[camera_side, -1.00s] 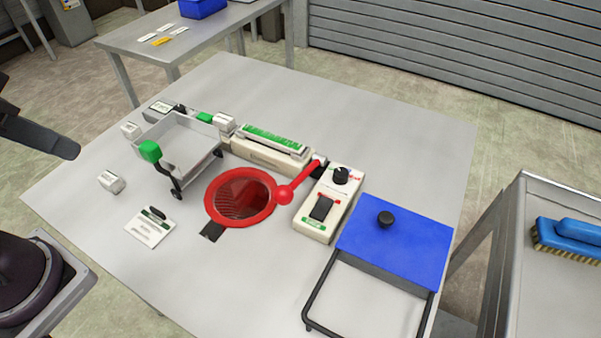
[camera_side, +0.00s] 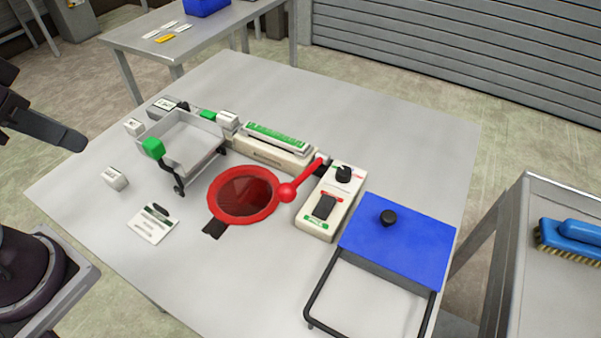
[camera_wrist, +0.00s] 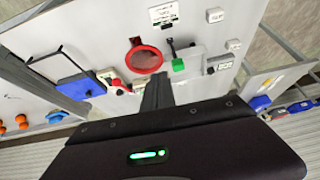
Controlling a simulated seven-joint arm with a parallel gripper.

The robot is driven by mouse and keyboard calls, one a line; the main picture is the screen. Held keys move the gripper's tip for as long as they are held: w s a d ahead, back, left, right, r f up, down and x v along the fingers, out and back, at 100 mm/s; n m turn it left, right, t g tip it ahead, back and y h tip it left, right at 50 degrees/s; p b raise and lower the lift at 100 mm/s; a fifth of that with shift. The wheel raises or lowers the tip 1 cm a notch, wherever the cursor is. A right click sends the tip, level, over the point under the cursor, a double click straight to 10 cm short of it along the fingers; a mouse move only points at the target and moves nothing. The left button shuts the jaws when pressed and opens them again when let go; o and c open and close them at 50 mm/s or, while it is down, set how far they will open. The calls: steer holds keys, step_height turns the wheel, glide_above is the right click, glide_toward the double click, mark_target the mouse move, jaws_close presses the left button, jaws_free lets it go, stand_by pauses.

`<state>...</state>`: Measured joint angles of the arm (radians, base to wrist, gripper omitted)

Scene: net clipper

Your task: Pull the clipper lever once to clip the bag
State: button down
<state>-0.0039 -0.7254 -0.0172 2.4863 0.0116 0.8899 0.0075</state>
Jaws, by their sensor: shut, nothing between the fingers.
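A lever with a red ball knob (camera_side: 287,192) and a red rod sticks out between the long cream-and-green unit (camera_side: 275,147) and the white control box (camera_side: 332,203). The ball is beside the right edge of a red ring (camera_side: 215,196) with dark mesh inside, probably the net bag. A second handle with a green knob (camera_side: 152,148) and black arm stands at the grey tray (camera_side: 190,153). Which handle is the clipper lever is not certain. My gripper (camera_side: 78,141) is at the left edge, shut and empty, apart from everything. Its dark fingers (camera_wrist: 158,80) also show in the wrist view.
A blue lidded box (camera_side: 400,240) with a black frame stands at the front right. Small white blocks (camera_side: 116,178) and a label card (camera_side: 153,225) lie at the left. A side table with a blue brush (camera_side: 572,236) is at the far right.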

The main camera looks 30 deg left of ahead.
steer(key=w+d+m+y, duration=0.1)
steer(key=w+m, duration=0.2)
steer(key=w, duration=0.3)
steer(key=m+h, duration=0.5)
steer(key=m, duration=0.5)
glide_above(285, 184)
steer(key=w, duration=0.3)
step_height(285, 184, down, 6)
steer(key=shift+s+g, duration=0.1)
steer(key=shift+g, duration=0.2)
steer(key=shift+s+f, duration=0.4)
steer(key=shift+f, duration=1.05)
steer(key=shift+s+f, duration=0.45)
steer(key=shift+f, duration=0.95)
steer(key=shift+s+f, duration=0.4)
steer(key=shift+f, duration=1.05)
steer(key=shift+s+f, duration=0.15)
steer(key=shift+f, duration=0.25)
